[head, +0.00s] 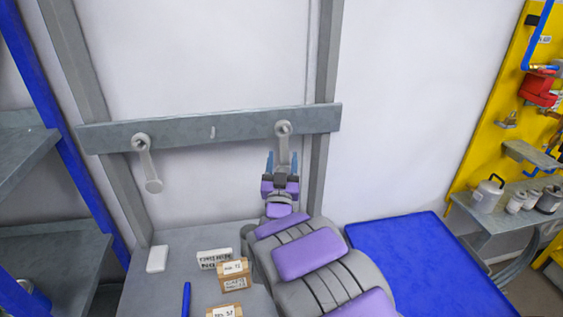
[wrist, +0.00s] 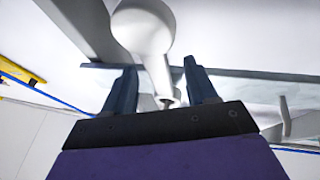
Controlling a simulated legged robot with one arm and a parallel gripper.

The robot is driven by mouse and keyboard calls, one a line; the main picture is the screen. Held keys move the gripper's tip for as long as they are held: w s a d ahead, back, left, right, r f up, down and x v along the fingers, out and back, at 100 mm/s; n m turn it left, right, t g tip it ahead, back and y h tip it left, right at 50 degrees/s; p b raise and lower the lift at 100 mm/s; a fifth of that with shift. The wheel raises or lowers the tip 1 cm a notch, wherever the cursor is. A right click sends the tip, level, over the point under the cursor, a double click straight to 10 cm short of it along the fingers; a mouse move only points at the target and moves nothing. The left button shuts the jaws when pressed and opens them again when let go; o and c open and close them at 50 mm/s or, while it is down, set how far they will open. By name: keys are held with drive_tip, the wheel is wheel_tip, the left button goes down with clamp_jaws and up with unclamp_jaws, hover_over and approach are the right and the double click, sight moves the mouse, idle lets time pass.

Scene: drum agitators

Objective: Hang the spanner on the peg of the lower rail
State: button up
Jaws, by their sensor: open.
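A grey spanner (head: 283,148) hangs by its ring end near the right end of the grey rail (head: 245,121). My gripper (head: 281,161) is open just below that ring, with its blue fingers on either side of the handle. In the wrist view the same spanner (wrist: 145,32) runs down between the open fingers (wrist: 161,88); I see no finger closed on it. A second spanner (head: 149,168) hangs tilted near the left end of the rail. A small bare peg (head: 212,132) sticks out between the two. Only one rail shows.
A grey bench (head: 187,250) below holds small labelled boxes (head: 234,270), a white block (head: 157,259) and a blue pen-like stick (head: 186,299). A blue surface (head: 425,262) lies to the right. Grey uprights (head: 325,80) carry the rail. The wall between the spanners is clear.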

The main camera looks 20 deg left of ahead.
drive_tip(key=shift+s+f, duration=0.1)
drive_tip(key=p+v, duration=0.6)
drive_tip(key=v, duration=1.1)
drive_tip(key=shift+f, duration=0.1)
